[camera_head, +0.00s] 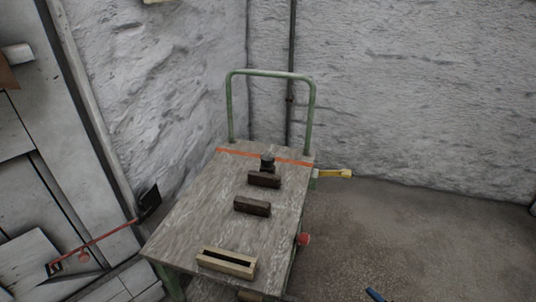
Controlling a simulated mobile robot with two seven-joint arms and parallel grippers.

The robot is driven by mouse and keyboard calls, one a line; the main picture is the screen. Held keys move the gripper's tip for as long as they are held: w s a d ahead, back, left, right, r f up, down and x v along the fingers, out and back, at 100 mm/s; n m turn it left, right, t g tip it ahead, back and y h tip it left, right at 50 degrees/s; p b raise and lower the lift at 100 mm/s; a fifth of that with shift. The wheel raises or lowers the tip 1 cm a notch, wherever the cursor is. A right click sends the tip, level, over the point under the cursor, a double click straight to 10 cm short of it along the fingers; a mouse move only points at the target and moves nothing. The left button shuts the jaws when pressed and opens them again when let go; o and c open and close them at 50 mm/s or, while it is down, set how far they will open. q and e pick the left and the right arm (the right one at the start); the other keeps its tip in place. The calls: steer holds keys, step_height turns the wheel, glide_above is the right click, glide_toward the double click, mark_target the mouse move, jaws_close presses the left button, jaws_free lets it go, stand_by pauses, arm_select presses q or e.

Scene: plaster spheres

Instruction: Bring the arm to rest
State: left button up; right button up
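Neither of my grippers and no part of my arms can be made out in the head view. A cart with a worn wooden top (190,220) and a green tubular handle (272,73) stands in the middle. On its top lie two dark brown blocks, one farther back (264,179) and one near the middle (252,207). A small dark object (267,161) stands just behind the farther block. A pale wooden box with a dark slot (227,262) lies at the near end.
A yellow-handled object (335,173) and a red knob-like thing (303,240) show at the cart's right side. A long red-handled tool (105,236) leans at the left. A blue item (375,295) lies on the floor (420,235), otherwise open at right. Rough white walls (420,90) stand behind.

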step_height(320, 180, up, 3)
steer(key=w+a+h, duration=0.2)
steer(key=w+h, duration=0.1)
arm_select(q)
step_height(320, 180, down, 6)
steer(key=m+b, duration=0.1)
steer(key=b, duration=0.9)
arm_select(e)
steer(key=s+d+f+m+g+h, duration=0.2)
steer(key=s+f+m+g+h, duration=0.15)
steer(key=s, duration=0.75)
steer(key=s+d+f+m+g+h, duration=0.15)
steer(key=s+m+h, duration=0.3)
steer(key=s, duration=0.75)
arm_select(q)
step_height(320, 180, up, 10)
steer(key=n+p, duration=0.1)
steer(key=p, duration=1.4)
steer(key=shift+s+n, duration=0.15)
steer(key=shift+n, duration=0.15)
arm_select(e)
step_height(320, 180, up, 10)
steer(key=m, duration=0.1)
steer(key=shift+w+d+t+h, duration=0.25)
steer(key=shift+d+t+h, duration=0.05)
steer(key=shift+d, duration=0.1)
